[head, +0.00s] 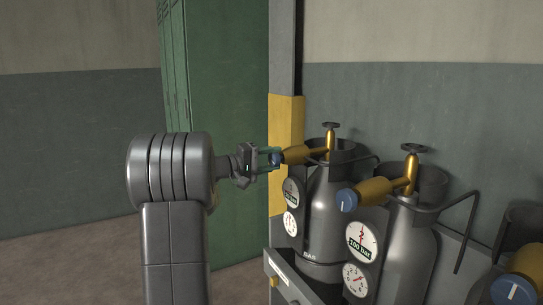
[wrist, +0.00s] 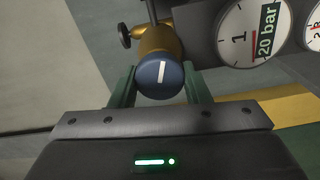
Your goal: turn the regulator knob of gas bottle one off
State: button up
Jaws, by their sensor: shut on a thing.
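My gripper (head: 269,159) is at the far left gas bottle (head: 325,215), its green fingers shut on the blue regulator knob (wrist: 160,80). In the wrist view the knob sits between both fingers, and its white line stands nearly upright in the picture. The brass regulator (head: 296,154) runs from the knob to the bottle's valve. In the head view the fingers hide part of the knob.
A second bottle (head: 411,255) with its own blue knob (head: 346,200) stands close to the right. Another blue knob (head: 513,291) shows at the lower right edge. A green locker (head: 225,120) and a yellow-banded post (head: 285,120) stand behind my gripper. A dark bar (head: 425,206) crosses by the bottles.

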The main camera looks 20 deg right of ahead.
jog(key=n+p, duration=0.3)
jog(key=n, duration=0.2)
jog(key=shift+r+n+p, duration=0.1)
jog(key=shift+n+p, duration=0.2)
jog(key=shift+p, duration=0.05)
jog(key=n+p, duration=0.4)
jog(key=n, duration=0.1)
jog(key=shift+n+p, duration=0.3)
jog(key=shift+p, duration=0.05)
jog(key=n+p, duration=0.6)
jog(key=shift+s, duration=0.15)
jog(key=n+p, duration=0.4)
jog(key=shift+f+n, duration=0.3)
jog(key=shift+n, duration=0.1)
jog(key=shift+p, duration=0.3)
jog(key=o, duration=1)
jog(key=shift+c, duration=0.2)
jog(key=shift+a, duration=0.1)
